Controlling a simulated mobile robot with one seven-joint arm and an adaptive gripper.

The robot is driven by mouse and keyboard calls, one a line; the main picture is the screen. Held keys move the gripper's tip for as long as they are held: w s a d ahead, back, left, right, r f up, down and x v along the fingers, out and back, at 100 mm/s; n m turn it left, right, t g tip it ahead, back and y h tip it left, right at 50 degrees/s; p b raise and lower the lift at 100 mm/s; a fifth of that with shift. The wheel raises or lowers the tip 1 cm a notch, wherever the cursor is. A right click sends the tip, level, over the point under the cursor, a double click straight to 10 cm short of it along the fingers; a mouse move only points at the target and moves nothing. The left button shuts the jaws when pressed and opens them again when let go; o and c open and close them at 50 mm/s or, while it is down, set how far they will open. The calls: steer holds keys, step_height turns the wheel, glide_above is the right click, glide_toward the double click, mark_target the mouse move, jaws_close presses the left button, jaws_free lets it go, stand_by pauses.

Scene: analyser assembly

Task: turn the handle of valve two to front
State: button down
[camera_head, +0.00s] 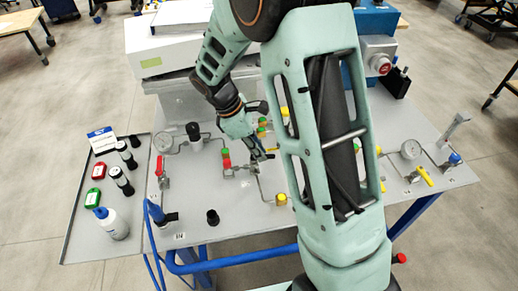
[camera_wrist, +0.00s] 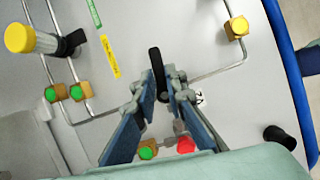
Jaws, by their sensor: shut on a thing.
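My gripper (camera_head: 264,155) reaches down to the middle of the panel in the head view. In the wrist view my gripper (camera_wrist: 160,85) is shut on the black handle (camera_wrist: 156,62) of a valve, which stands out between the fingertips and points toward the top of the picture. A small white label (camera_wrist: 199,97), seemingly V2, lies just right of the fingers. The valve body under the handle is mostly hidden by the fingers. In the head view the handle is too small and covered to make out clearly.
Thin pipes run beside the handle to a yellow-capped fitting (camera_wrist: 237,28) and to green-capped fittings (camera_wrist: 64,93). A green and red capped fitting (camera_head: 226,160) stands left of my gripper. My arm hides the panel's middle right.

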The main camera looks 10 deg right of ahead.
steer(key=m, duration=0.1)
steer(key=m+g+p, duration=0.1)
steer(key=m, duration=0.2)
steer(key=shift+s+a+r+g+y, duration=0.1)
steer(key=shift+s+g+y, duration=0.15)
steer(key=shift+g+y, duration=0.05)
steer(key=m+g+p, duration=0.1)
steer(key=m, duration=0.3)
steer(key=shift+s+a+y, duration=0.15)
steer(key=shift+y, duration=0.25)
steer(key=m, duration=0.1)
steer(key=m+y, duration=0.1)
steer(key=m, duration=0.1)
steer(key=m+g, duration=0.1)
steer(key=shift+s+a+m+p, duration=0.15)
steer(key=shift+a+m+p, duration=0.1)
steer(key=shift+m+p, duration=0.05)
steer(key=shift+a+m+y, duration=0.15)
steer(key=shift+m+y, duration=0.35)
steer(key=shift+m, duration=0.45)
steer(key=shift+a+m+y, duration=0.1)
steer(key=shift+m+y, duration=0.4)
steer(key=shift+m, duration=0.45)
steer(key=c, duration=2)
jaws_free()
steer(key=shift+o, duration=0.2)
steer(key=shift+s, duration=0.1)
steer(key=v, duration=1.2)
